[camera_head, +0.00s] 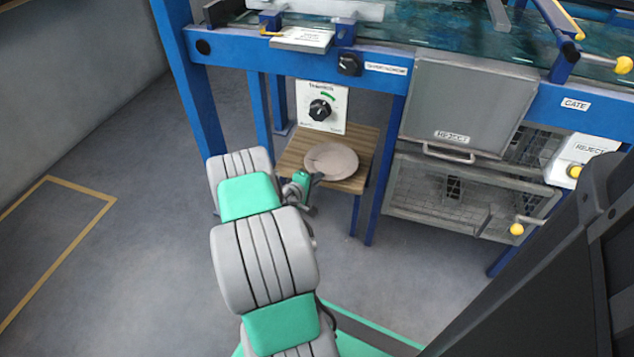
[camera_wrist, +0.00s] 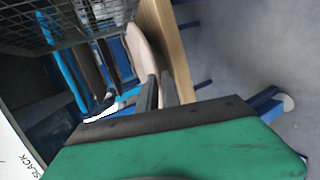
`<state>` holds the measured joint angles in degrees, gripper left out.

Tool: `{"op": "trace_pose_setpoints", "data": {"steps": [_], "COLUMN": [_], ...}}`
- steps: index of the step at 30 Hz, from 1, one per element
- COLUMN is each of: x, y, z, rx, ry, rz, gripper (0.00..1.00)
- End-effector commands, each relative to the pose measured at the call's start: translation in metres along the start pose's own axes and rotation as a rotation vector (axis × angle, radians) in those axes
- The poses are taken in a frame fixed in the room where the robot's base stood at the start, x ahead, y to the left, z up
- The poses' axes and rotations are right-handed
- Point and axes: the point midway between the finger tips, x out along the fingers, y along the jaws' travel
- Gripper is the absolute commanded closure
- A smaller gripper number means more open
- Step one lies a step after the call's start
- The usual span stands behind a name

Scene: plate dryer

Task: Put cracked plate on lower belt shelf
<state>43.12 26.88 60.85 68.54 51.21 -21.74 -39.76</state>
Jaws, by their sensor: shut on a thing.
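The plate (camera_head: 331,160) is round, pale pinkish-beige, with a faint line across its face that may be the crack. It lies flat on or just above the slatted wooden shelf (camera_head: 360,144), low under the blue belt frame; I cannot tell whether it touches the boards. My gripper (camera_head: 316,179) is at the plate's near left edge, shut on its rim. In the wrist view the plate (camera_wrist: 140,48) shows edge-on beyond my dark fingers (camera_wrist: 160,92), beside the wooden shelf edge (camera_wrist: 172,50). The far fingertips are partly hidden.
A blue leg (camera_head: 385,165) stands just right of the shelf. Beyond it are a grey reject door (camera_head: 465,100) and a wire mesh basket (camera_head: 450,195). A panel with a black knob (camera_head: 321,108) hangs above the shelf's back. The floor at left (camera_head: 130,150) is clear.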

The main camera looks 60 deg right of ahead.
Motion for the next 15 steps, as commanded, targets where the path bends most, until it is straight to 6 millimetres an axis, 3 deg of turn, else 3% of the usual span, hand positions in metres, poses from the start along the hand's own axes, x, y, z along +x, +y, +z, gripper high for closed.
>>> {"op": "trace_pose_setpoints", "data": {"steps": [8,9,15], "x": [0.0008,0.0002,0.0], "y": [-0.0004,-0.0009,-0.0006], "z": [-0.0013,-0.0008,-0.0007], "rx": [0.003,0.002,0.002], "ry": [0.002,0.001,0.001], "rz": [0.001,-0.002,-0.002], "gripper": [1.0,0.9,0.74]}}
